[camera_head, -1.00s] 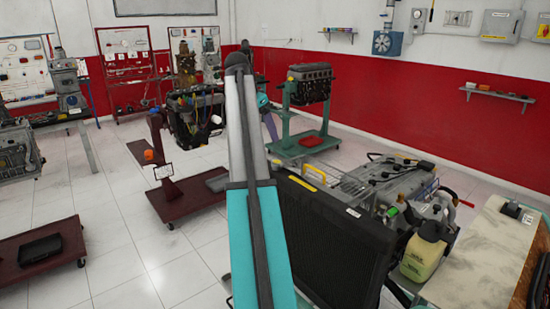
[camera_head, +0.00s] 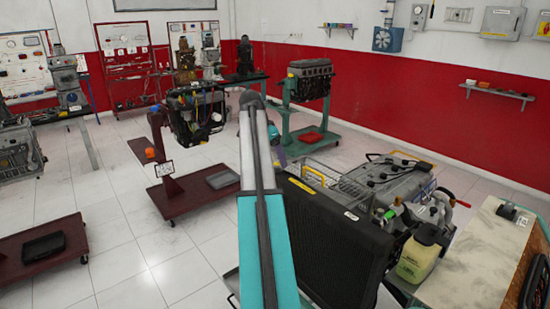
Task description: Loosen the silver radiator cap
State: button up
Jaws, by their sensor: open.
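The black radiator (camera_head: 335,245) stands upright at the front of the engine trainer (camera_head: 385,180), right of my arm. A small pale yellow label shows on its top edge. I cannot make out the silver cap; it is too small to tell or hidden. My teal and grey arm rises through the middle of the picture, overlapping the radiator's left side. Small teal and purple-grey parts of my arm's far end show just beyond its elbow, left of the radiator. My gripper's fingers cannot be made out there.
A yellow-green fluid bottle (camera_head: 419,254) stands right of the radiator, beside a worktop (camera_head: 475,255). A green engine stand (camera_head: 307,135) is behind. Dark red carts (camera_head: 190,195) stand on the left. White tiled floor is open between them.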

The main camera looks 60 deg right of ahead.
aim_at(277, 166)
jog(key=shift+x, duration=1.05)
jog(key=c, duration=1)
jog(key=shift+c, duration=0.2)
